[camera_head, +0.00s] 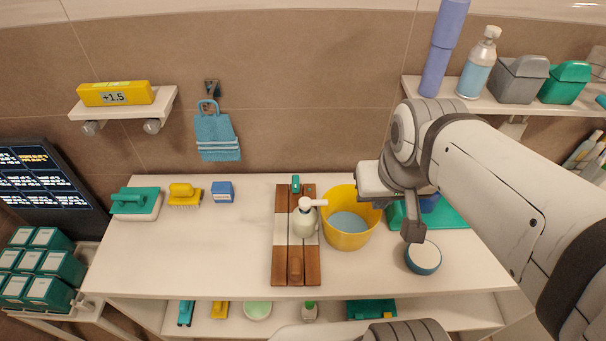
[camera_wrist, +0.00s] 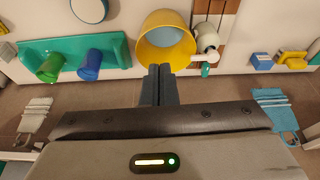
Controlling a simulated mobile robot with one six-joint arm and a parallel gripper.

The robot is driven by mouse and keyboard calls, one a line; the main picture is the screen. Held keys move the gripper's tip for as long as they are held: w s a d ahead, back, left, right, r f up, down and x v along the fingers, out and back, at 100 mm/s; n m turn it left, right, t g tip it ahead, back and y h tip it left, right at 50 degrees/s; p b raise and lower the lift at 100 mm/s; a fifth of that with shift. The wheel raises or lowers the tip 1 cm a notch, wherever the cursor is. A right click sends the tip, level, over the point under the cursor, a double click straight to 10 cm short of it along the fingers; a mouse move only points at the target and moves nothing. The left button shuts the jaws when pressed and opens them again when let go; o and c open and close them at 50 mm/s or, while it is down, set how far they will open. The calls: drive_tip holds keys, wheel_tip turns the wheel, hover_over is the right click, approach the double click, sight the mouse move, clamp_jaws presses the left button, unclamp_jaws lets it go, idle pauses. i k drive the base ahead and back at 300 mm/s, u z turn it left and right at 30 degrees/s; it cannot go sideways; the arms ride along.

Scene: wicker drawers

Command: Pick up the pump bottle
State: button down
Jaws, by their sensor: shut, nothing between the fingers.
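The pump bottle (camera_head: 304,222) is white with a pump head. It stands on the wooden slatted board (camera_head: 311,265) in the middle of the counter.
A yellow bucket (camera_head: 345,240) stands close beside the bottle, on my gripper's side. A round blue-rimmed dish (camera_head: 423,258) is below my gripper. Brushes (camera_head: 184,195) and a blue box (camera_head: 222,192) are at left. The counter's front left is clear. A shelf (camera_head: 440,98) holds other bottles.

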sight(305, 225)
drive_tip(key=u, duration=1.5)
drive_tip(key=k, duration=1.3)
drive_tip(key=z, duration=0.8)
drive_tip(key=i, duration=0.95)
drive_tip(key=z, duration=0.1)
